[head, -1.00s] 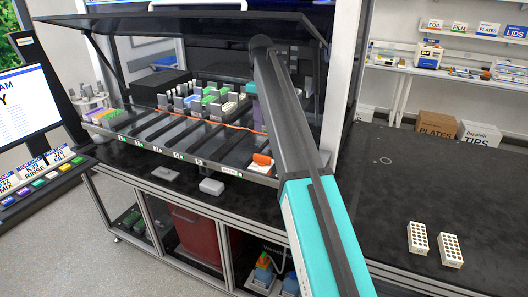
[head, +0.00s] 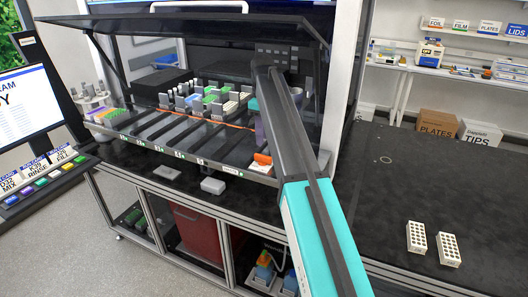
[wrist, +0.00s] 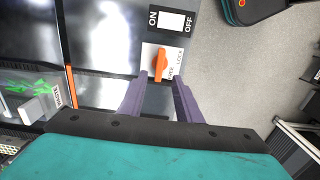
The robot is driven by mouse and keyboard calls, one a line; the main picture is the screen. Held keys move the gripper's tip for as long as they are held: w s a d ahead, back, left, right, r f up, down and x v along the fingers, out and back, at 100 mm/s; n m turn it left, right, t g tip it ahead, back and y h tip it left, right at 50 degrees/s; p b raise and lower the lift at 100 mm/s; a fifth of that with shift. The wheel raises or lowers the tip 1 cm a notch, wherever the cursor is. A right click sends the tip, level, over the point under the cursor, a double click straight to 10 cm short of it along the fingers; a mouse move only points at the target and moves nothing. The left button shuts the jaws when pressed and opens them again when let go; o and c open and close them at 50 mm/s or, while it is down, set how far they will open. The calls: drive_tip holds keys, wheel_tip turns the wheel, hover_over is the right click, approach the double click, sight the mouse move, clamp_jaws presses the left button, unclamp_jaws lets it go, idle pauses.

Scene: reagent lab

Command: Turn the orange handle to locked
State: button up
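The orange handle (head: 262,158) sits on a white plate at the right end of the deck's front edge. In the wrist view the handle (wrist: 159,65) lies on its white plate (wrist: 149,54), with LOCK printed at the upper right and FREE at the lower right. The handle runs nearly vertically in that picture; which word it points at is unclear. My gripper (wrist: 159,80) is open, its purple fingers on either side of the handle's lower end, with gaps visible. In the head view the gripper is partly hidden behind my arm, above the handle.
A white ON/OFF switch (wrist: 172,20) is beside the handle plate. The raised glass hood (head: 200,22) hangs over the deck. Racks with coloured tubes (head: 210,98) stand behind the empty lanes. Two white tube racks (head: 416,237) are on the clear black bench at right.

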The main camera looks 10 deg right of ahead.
sight(263, 159)
drive_tip(key=shift+f+p, duration=1.1)
drive_tip(key=shift+f, duration=3.05)
drive_tip(key=shift+c, duration=0.2)
clamp_jaws()
